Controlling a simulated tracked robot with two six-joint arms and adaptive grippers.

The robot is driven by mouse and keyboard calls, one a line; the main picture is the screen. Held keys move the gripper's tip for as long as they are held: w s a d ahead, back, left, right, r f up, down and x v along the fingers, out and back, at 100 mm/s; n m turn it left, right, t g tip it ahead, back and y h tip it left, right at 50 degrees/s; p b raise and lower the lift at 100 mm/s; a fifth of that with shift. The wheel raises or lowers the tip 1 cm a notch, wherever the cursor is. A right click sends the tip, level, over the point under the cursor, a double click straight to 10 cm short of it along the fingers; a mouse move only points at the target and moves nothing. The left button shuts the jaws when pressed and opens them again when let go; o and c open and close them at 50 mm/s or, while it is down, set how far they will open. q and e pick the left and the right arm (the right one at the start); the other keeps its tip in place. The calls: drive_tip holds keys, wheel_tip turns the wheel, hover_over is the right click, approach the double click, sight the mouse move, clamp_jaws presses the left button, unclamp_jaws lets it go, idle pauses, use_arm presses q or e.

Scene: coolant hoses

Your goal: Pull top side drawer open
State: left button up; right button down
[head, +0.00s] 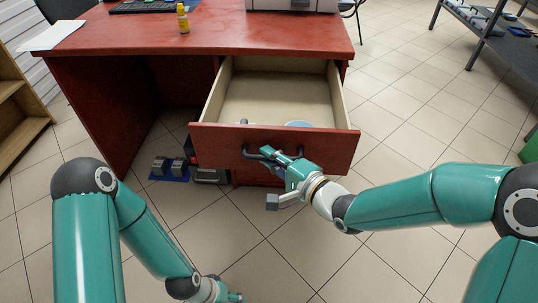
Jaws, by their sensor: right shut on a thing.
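The top side drawer (325,147) of the red desk (130,50) stands well open. Its pale wooden inside shows, with a light blue round thing (299,124) and a small dark thing (244,122) just behind the front panel. A dark bar handle (256,155) is on the drawer front. My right gripper (290,168) is at the handle's right part and shut on it, hiding some of it. My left gripper (233,297) is low at the bottom edge, away from the desk and only partly seen; its fingers are too small to judge.
A yellow bottle (183,19), a paper sheet (52,36) and a keyboard (140,6) are on the desk top. Blue trays with grey blocks (170,168) lie on the floor beneath. Shelves (18,110) stand left.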

drive_tip(key=shift+d+f, duration=0.15)
drive_tip(key=shift+f, duration=0.1)
drive_tip(key=c, duration=1.2)
unclamp_jaws()
drive_tip(key=shift+w, duration=0.1)
drive_tip(key=shift+o, duration=0.3)
drive_tip(key=shift+r, duration=0.1)
drive_tip(key=v, duration=1.2)
